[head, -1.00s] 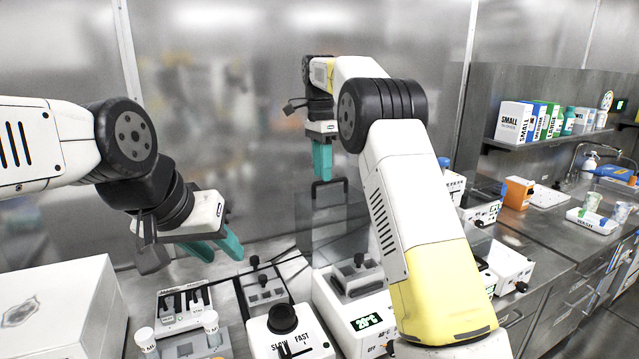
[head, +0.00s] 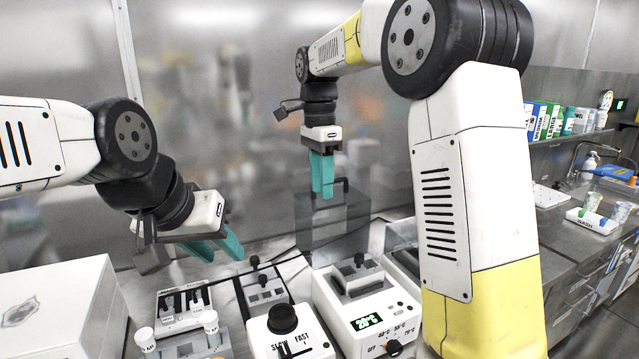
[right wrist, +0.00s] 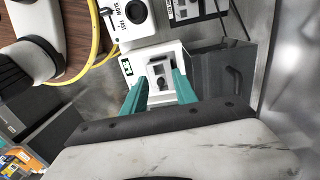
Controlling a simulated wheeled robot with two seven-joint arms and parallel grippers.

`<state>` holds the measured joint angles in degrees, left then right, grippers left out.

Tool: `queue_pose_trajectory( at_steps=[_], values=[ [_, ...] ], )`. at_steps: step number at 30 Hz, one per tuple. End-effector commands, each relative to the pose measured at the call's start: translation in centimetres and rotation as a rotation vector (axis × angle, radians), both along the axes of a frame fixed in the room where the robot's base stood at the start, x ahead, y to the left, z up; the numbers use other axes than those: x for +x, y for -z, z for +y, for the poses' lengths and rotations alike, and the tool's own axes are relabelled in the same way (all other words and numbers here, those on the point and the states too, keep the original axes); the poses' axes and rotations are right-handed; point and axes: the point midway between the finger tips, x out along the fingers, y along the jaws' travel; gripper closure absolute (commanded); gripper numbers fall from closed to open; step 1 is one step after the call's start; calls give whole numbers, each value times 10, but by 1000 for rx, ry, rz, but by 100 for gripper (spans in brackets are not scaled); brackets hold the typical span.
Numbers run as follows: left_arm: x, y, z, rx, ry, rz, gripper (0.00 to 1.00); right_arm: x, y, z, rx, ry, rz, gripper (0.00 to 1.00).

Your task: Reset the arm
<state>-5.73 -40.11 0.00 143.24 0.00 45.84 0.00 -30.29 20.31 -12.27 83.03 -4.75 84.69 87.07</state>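My right gripper (head: 322,188) hangs fingers down in the air above and behind the white heater with the green 20°C display (head: 350,290). Its teal fingers overlap in the head view, but the right wrist view shows the right gripper (right wrist: 158,84) with its fingers apart and nothing between them. The heater (right wrist: 140,72) lies beyond them there. My left gripper (head: 220,250) is at the left, tilted down to the right, with its two fingers apart and empty. It is above the bench, behind the rack of dark-topped pieces (head: 184,308).
A mixer with a SLOW/FAST slider (head: 290,333) stands left of the heater. Two white-capped vials (head: 146,340) and a large white box (head: 55,310) are at the front left. Boxes (head: 548,120) line a right shelf.

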Motion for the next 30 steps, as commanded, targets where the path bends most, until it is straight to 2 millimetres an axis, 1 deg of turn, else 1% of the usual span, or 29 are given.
queue_pose_trajectory(
  at_steps=[7,11,14,18,20,26,27,30],
  values=[
    [0,0,0,0,0,0,64,-1,-1,-2,7,-10,-4,66],
    [0,0,0,0,0,0,64,-14,-9,-18,49,-85,-35,66],
    [0,0,0,0,0,0,64,-33,-17,-38,100,-202,-89,66],
    [0,0,0,0,0,0,64,-69,-24,-65,155,-406,-197,66],
    [0,0,0,0,0,0,64,-85,-25,-74,165,-494,-250,66],
    [0,0,0,0,0,0,64,-141,-18,-98,135,-784,-426,66],
    [0,0,0,0,0,0,64,-152,-15,-101,117,-840,-459,66],
    [0,0,0,0,0,0,64,-176,-6,-108,61,-973,-534,66]
  ],
)
